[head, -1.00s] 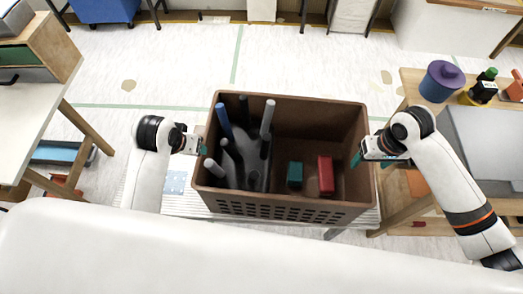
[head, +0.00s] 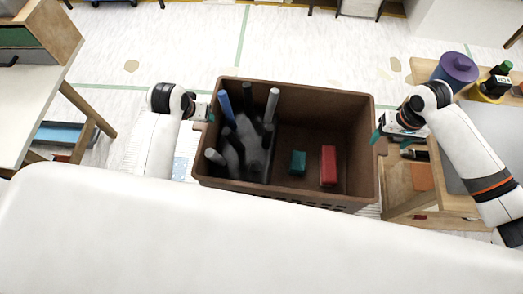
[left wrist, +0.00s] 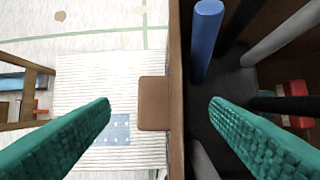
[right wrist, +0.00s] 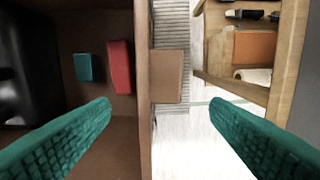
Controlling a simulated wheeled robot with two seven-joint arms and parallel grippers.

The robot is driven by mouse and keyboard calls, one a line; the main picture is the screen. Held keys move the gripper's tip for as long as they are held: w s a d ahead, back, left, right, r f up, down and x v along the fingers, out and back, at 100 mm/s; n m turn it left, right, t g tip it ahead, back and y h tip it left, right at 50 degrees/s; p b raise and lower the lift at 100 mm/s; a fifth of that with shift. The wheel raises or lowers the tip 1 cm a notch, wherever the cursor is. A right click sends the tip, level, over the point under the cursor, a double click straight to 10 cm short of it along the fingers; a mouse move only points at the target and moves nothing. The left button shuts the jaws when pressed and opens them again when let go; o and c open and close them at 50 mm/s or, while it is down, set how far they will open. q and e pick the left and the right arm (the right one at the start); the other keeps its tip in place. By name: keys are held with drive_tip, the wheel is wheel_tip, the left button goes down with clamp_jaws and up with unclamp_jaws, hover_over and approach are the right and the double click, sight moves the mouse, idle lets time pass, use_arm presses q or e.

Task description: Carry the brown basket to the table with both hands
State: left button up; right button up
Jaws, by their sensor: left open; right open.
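The brown basket (head: 300,90) stands upright in the middle of the head view. It holds several rods, a dark bag-like item, a teal block (head: 298,163) and a red block (head: 328,165). My left gripper (head: 206,109) is open at its left wall. In the left wrist view its fingers straddle that wall and a brown side handle (left wrist: 154,103), one finger over the inside. My right gripper (head: 382,132) is open at the right wall. In the right wrist view its fingers lie either side of that wall and its handle (right wrist: 166,76). Neither grips anything.
A white-topped table (head: 25,115) stands at the left. A wooden table (head: 425,70) at the right carries a purple pot (head: 455,70) and bottles. A pale ribbed surface (left wrist: 85,85) shows below the basket. The floor (head: 170,50) behind the basket is clear.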

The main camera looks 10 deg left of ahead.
sight(381, 150)
use_arm(q)
drive_tip(key=x, duration=0.7)
drive_tip(key=shift+f, duration=0.15)
use_arm(e)
wheel_tip(381, 150, down, 7)
drive_tip(key=shift+f, duration=0.15)
use_arm(q)
clamp_jaws()
use_arm(e)
clamp_jaws()
use_arm(q)
drive_tip(key=shift+w, duration=0.1)
